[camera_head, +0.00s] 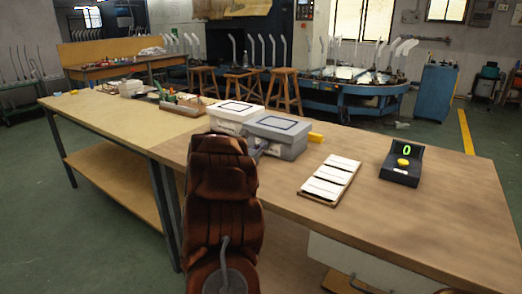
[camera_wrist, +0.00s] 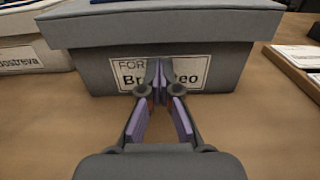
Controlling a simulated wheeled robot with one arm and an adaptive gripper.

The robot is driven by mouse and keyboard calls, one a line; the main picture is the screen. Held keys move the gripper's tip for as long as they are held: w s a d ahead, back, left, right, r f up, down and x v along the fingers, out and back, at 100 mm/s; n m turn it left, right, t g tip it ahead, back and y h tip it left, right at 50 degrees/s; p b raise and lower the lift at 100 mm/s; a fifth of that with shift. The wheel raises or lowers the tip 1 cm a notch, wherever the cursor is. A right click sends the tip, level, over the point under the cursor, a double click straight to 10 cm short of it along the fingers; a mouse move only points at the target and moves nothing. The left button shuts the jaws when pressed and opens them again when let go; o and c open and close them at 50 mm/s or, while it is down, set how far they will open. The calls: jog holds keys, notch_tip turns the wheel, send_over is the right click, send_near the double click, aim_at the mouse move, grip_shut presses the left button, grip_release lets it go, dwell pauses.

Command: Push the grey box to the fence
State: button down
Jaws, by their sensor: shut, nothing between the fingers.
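The grey box (camera_head: 285,146) stands on the wooden workbench, its lid on, with a dark blue rectangle outlined on top. In the wrist view the grey box (camera_wrist: 220,60) fills the upper middle, and its white front label is partly hidden by my fingers. My gripper (camera_wrist: 160,72) is shut and empty, its fingertips in front of the label, touching or nearly so; I cannot tell which. In the head view my gripper (camera_head: 258,149) is at the box's near left side. A yellow piece (camera_head: 315,137) shows at the box's right; I cannot tell whether it is the fence.
A white box (camera_head: 229,113) stands just left of the grey box. A tray of white cards (camera_head: 331,180) lies to the right, then a black device (camera_head: 402,166) with a yellow button and a green 0. The bench right of the device is clear.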

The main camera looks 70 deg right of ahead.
aim_at(271, 142)
jog(key=shift+s+d+b, duration=0.1)
jog(key=shift+d+b, duration=0.2)
jog(key=shift+d, duration=0.25)
jog(key=shift+s+d+r, duration=0.15)
jog(key=shift+d+r, duration=0.05)
jog(key=shift+r, duration=0.15)
jog(key=shift+d+b, duration=0.2)
jog(key=shift+b, duration=0.1)
jog(key=shift+s+d+f, duration=0.15)
jog(key=shift+d+f, duration=0.35)
jog(key=shift+d, duration=0.15)
jog(key=shift+r, duration=0.15)
jog(key=shift+d+b, duration=0.25)
jog(key=shift+b, duration=0.1)
jog(key=shift+b+x, duration=0.3)
jog(key=shift+x, duration=0.45)
jog(key=shift+b+x, duration=0.35)
jog(key=shift+x, duration=0.7)
jog(key=shift+a+f+b, duration=0.2)
jog(key=shift+f+b, duration=0.1)
jog(key=b+v, duration=0.2)
jog(key=v, duration=0.1)
jog(key=shift+f, duration=0.1)
jog(key=shift+b+v, duration=1.2)
jog(key=shift+v, duration=0.2)
